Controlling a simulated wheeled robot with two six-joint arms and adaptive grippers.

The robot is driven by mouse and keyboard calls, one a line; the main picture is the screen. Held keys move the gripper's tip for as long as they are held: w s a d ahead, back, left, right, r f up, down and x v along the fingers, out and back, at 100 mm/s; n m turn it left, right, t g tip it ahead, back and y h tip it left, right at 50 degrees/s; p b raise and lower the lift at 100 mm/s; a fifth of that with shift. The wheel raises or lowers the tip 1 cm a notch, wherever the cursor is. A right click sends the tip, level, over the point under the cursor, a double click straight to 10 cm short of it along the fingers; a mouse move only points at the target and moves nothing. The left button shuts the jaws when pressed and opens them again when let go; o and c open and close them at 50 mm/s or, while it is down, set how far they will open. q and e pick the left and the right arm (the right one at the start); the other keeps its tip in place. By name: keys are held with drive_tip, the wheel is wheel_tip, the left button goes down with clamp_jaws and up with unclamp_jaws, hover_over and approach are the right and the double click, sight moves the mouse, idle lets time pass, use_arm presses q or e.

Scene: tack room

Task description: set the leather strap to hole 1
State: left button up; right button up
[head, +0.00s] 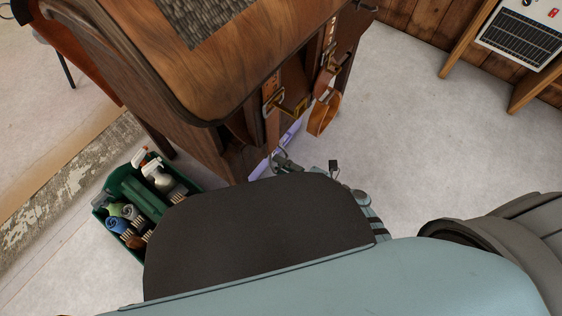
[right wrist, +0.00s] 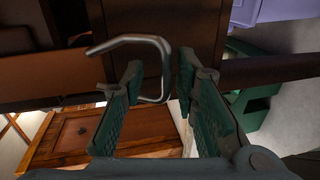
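The brown leather strap (right wrist: 45,72) runs across the right wrist view, with a darker length (right wrist: 265,70) on the right. A grey metal buckle frame (right wrist: 130,42) stands in front of it; its bent end passes between my fingertips, with contact unclear. My right gripper (right wrist: 158,88) has its fingers apart, with no strap between them. In the head view my right gripper (head: 307,166) is low beside the wooden cabinet, partly hidden by my arm. Brown straps with a brass buckle (head: 273,98) hang on the cabinet's side. The holes near my gripper cannot be made out. My left gripper is out of view.
The wooden cabinet (head: 225,75) fills the top middle, with a dark woven mat (head: 205,20) on it. A green caddy (head: 108,229) of bottles and brushes stands on the floor at left. A tan strap loop (head: 324,115) hangs nearby. Open floor (head: 425,130) lies right.

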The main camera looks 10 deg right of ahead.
drive_tip(key=v, duration=1.1)
